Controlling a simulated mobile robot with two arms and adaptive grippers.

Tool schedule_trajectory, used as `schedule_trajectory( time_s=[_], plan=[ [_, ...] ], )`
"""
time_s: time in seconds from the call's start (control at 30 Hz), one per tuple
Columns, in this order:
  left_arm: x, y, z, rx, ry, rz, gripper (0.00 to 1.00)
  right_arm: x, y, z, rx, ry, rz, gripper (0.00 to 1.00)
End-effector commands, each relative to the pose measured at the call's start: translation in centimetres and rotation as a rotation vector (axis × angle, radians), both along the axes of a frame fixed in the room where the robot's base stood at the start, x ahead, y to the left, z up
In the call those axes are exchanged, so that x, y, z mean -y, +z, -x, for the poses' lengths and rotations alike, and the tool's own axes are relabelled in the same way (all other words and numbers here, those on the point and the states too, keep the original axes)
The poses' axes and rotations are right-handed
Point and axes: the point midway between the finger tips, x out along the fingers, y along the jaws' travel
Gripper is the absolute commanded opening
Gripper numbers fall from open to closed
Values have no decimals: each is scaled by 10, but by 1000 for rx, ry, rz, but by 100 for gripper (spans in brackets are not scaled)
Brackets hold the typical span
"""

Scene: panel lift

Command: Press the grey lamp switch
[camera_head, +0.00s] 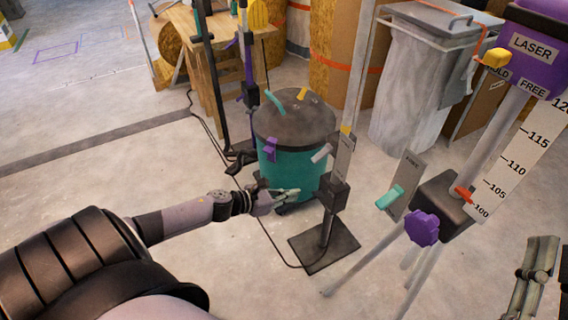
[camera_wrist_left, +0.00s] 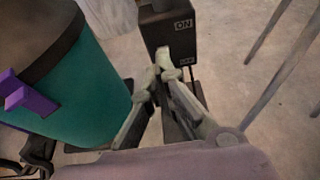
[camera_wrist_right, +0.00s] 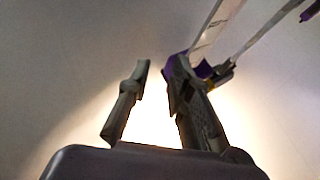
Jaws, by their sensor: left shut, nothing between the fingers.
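A slim lamp stand carries a dark switch box (camera_head: 333,194) above a square base. In the left wrist view the switch box (camera_wrist_left: 170,32) bears a label reading ON and a smaller label below it. I cannot make out the grey switch itself; my fingertips cover part of the box's face. My left gripper (camera_head: 296,192) is shut and empty, its tips just left of the box. In the left wrist view the left gripper (camera_wrist_left: 163,60) points at the box; I cannot tell whether it touches. My right gripper (camera_wrist_right: 157,68) is open and empty, away at the lower right in the head view.
A teal bin (camera_head: 290,165) with a dark lid stands close behind my left gripper. A purple laser post (camera_head: 478,150) with a scale and a purple knob (camera_head: 421,228) stands to the right. A cable crosses the floor. Open floor lies left.

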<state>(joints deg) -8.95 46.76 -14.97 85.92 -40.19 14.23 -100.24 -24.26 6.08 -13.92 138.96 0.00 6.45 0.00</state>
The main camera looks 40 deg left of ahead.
Motion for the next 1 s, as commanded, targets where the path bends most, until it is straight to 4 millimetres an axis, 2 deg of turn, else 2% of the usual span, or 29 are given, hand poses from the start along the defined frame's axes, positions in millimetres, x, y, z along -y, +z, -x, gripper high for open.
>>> schedule_trajectory(
  time_s=[0.23, 0.87, 1.0],
  plan=[
    [-3, 8, -2, 1, -2, -1, 0, 0, -19, -10, -116, -7, 33, 20],
    [-3, 8, -2, -1, -1, 1, 0, 0, -21, -11, -130, -8, 37, 20],
    [-9, 9, 2, -46, 65, 77, 0, -2, -36, -23, -191, -9, 54, 20]
  ],
)
